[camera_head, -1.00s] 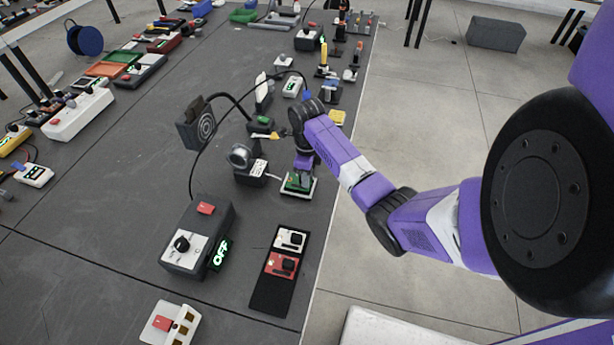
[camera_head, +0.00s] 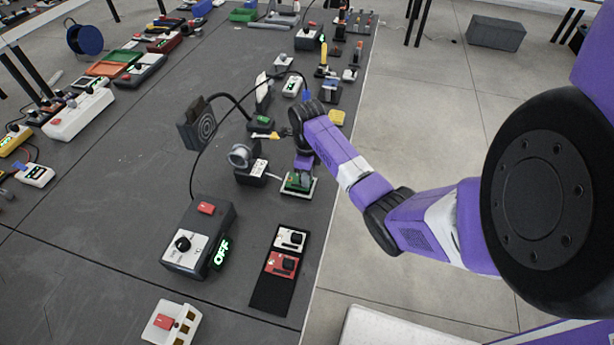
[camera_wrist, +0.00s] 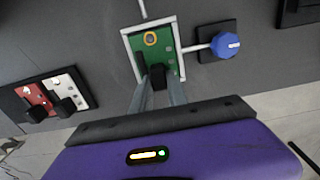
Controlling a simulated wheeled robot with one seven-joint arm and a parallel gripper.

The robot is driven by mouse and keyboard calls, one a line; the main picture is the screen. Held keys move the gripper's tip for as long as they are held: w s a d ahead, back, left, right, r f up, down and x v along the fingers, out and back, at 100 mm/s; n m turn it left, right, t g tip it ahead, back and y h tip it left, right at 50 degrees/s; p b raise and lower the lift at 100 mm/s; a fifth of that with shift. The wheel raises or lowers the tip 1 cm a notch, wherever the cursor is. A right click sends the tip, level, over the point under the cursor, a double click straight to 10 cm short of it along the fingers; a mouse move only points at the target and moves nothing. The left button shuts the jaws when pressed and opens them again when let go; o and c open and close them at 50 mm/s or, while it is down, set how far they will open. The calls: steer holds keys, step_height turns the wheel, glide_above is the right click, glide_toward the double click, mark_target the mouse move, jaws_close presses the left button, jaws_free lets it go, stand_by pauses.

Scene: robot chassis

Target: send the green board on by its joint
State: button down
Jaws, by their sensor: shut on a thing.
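The green board (camera_wrist: 152,42) lies inside a white frame (camera_wrist: 127,56) in the wrist view, with a yellow ring at its far end and a black block (camera_wrist: 158,72) at its near end. My gripper (camera_wrist: 160,82) is over that near end, its two fingers shut on the black block. In the head view the green board (camera_head: 293,187) shows low under my gripper (camera_head: 299,178), partly hidden by it. A white rod runs right from the frame to a dark base with a blue knob (camera_wrist: 225,45). Another thin white rod leaves the frame's far side.
A black tray (camera_head: 270,297) with a red board (camera_head: 281,265) and a white board (camera_head: 290,240) lies nearer me. A grey box (camera_head: 196,238) with an OFF display stands left of it. A lamp-like device (camera_head: 240,156) on a dark base is close left of my gripper.

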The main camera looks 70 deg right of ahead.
steer(key=shift+f+b, duration=0.4)
steer(key=shift+f, duration=0.5)
steer(key=c, duration=1.2)
jaws_free()
steer(key=shift+r, duration=0.15)
step_height(320, 180, up, 8)
steer(key=shift+f+b, duration=0.2)
steer(key=shift+b, duration=0.15)
